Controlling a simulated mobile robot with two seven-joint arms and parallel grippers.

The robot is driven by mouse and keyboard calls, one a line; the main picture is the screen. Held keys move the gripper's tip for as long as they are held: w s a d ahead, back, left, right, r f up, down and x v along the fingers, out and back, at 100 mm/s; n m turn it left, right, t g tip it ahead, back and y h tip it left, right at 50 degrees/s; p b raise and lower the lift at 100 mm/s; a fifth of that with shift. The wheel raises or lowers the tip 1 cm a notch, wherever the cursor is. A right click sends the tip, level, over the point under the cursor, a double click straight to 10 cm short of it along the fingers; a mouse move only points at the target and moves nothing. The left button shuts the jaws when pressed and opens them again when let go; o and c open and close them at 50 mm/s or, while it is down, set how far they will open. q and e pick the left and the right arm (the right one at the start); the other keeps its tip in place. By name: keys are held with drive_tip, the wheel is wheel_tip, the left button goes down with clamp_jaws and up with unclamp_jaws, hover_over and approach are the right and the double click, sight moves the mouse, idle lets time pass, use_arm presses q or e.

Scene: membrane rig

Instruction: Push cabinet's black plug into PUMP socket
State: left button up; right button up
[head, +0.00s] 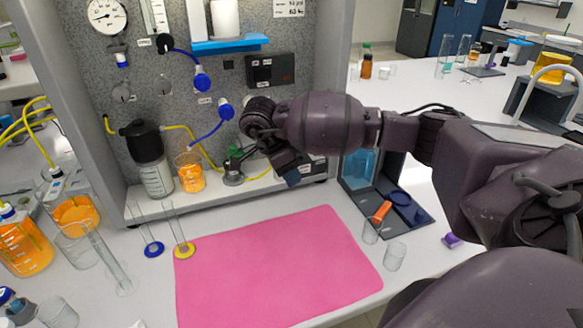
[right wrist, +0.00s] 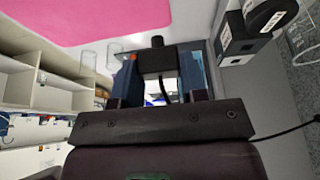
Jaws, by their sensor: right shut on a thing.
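My right gripper (head: 292,176) is in front of the lower right part of the grey cabinet panel. In the right wrist view, the right gripper (right wrist: 160,75) is shut on the black plug (right wrist: 157,62), with one finger on each side of it and a dark cable below it. The plug is hidden or too small to make out in the head view. A black box with small sockets (head: 270,70) is on the panel above my arm. I cannot read which socket is PUMP. My left gripper is not in view.
A pink mat (head: 270,270) lies in front of the cabinet. A beaker of orange liquid (head: 190,175) and a black-topped bottle (head: 150,150) stand on the cabinet's shelf. Two glass cylinders with blue and yellow bases (head: 185,250) stand left of the mat. Empty glasses (head: 395,257) stand to its right.

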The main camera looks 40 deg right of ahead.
drive_tip(key=shift+d, duration=0.1)
idle(0.3)
drive_tip(key=w+d+r+n+t+y, duration=0.1)
drive_tip(key=w+d+r+n+t, duration=0.3)
drive_tip(key=w+d+n, duration=0.5)
drive_tip(key=d+r+n, duration=0.1)
drive_tip(key=d+n, duration=0.1)
drive_tip(key=n, duration=0.3)
drive_tip(key=shift+w+d+t+y, duration=0.2)
drive_tip(key=shift+t+y, duration=0.1)
drive_tip(key=shift+t, duration=0.1)
